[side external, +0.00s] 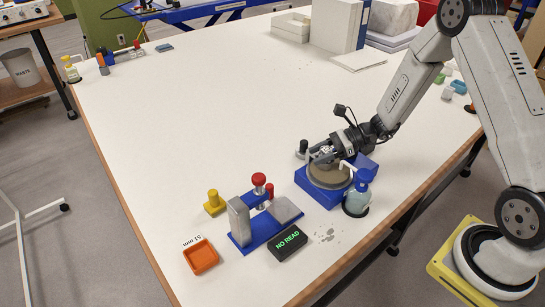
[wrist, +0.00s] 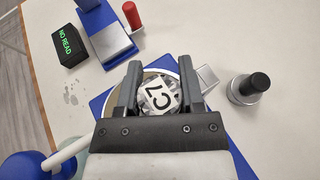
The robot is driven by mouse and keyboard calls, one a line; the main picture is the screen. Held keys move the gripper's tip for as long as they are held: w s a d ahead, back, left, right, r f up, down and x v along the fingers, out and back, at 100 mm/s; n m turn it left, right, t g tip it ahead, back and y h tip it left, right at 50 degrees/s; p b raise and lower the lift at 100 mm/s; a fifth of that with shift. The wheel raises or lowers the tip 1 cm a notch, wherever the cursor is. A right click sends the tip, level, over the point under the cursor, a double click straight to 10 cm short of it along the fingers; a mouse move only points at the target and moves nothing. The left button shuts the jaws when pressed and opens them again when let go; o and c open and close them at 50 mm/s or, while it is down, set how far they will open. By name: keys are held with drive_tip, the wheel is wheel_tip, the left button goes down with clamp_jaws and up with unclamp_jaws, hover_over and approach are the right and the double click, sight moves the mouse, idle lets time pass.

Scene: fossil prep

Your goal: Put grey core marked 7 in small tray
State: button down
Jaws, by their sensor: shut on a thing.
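My gripper (side external: 325,155) is shut on the grey core (wrist: 160,93), whose pale top carries a dark marking that looks like C7 in the wrist view. In the wrist view my gripper's fingers (wrist: 160,78) stand on both sides of the core. The core is over the round tan disc of a blue machine (side external: 322,190); I cannot tell whether it touches the disc. A small orange tray (side external: 201,257) lies at the table's front left, well away from my gripper, beside a "51 mm" label.
A blue-capped bottle (side external: 357,197) stands close right of the machine. A blue fixture (side external: 262,222) with red knobs and a black "NO READ" display (side external: 288,243) stand between machine and tray. A yellow piece (side external: 213,203) is behind the tray. The table's left middle is clear.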

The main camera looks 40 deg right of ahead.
drive_tip(key=shift+f, duration=0.2)
drive_tip(key=shift+c, duration=1.1)
unclamp_jaws()
drive_tip(key=shift+v, duration=3.95)
drive_tip(key=shift+s+f, duration=0.1)
drive_tip(key=shift+o, duration=0.5)
